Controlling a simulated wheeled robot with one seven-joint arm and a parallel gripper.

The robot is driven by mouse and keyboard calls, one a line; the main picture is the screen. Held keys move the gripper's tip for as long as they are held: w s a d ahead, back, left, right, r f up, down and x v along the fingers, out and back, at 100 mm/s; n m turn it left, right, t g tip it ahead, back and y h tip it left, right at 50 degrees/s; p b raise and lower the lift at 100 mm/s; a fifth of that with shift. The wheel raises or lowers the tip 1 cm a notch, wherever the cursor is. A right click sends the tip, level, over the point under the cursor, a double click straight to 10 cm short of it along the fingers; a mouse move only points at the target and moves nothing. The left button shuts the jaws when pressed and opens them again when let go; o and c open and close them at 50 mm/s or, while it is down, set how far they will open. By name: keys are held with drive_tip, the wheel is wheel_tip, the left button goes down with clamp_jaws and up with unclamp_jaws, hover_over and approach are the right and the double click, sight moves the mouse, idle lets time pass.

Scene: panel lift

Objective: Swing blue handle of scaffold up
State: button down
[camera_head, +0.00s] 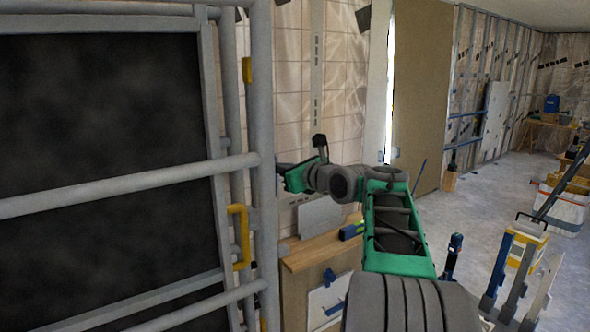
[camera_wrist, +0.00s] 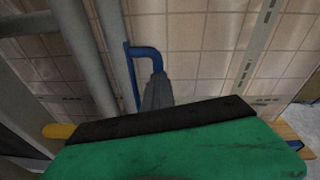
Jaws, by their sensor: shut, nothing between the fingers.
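The blue handle (camera_wrist: 150,55) shows in the wrist view as a bent bar with a long thin upright part, beside the grey scaffold tubes. My gripper (camera_wrist: 157,88) points at its bend, with the grey finger tips close below it. I cannot tell whether they touch it. The fingers are together with nothing held between them. In the head view my gripper (camera_head: 284,167) is just right of the front post of the grey scaffold (camera_head: 262,120).
A yellow handle (camera_head: 238,236) and a dark panel (camera_head: 105,150) are on the scaffold at left. A wooden cabinet (camera_head: 312,252) stands below my arm by the tiled wall. A yellow case (camera_head: 527,240) stands at right. Open floor (camera_head: 470,200) lies right of my arm.

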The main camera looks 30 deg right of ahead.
drive_tip(key=shift+w+r, duration=0.1)
drive_tip(key=shift+r, duration=0.5)
drive_tip(key=s+b, duration=0.3)
drive_tip(key=s, duration=0.5)
drive_tip(key=shift+d, duration=0.3)
drive_tip(key=shift+r, duration=0.1)
drive_tip(key=shift+w, duration=0.1)
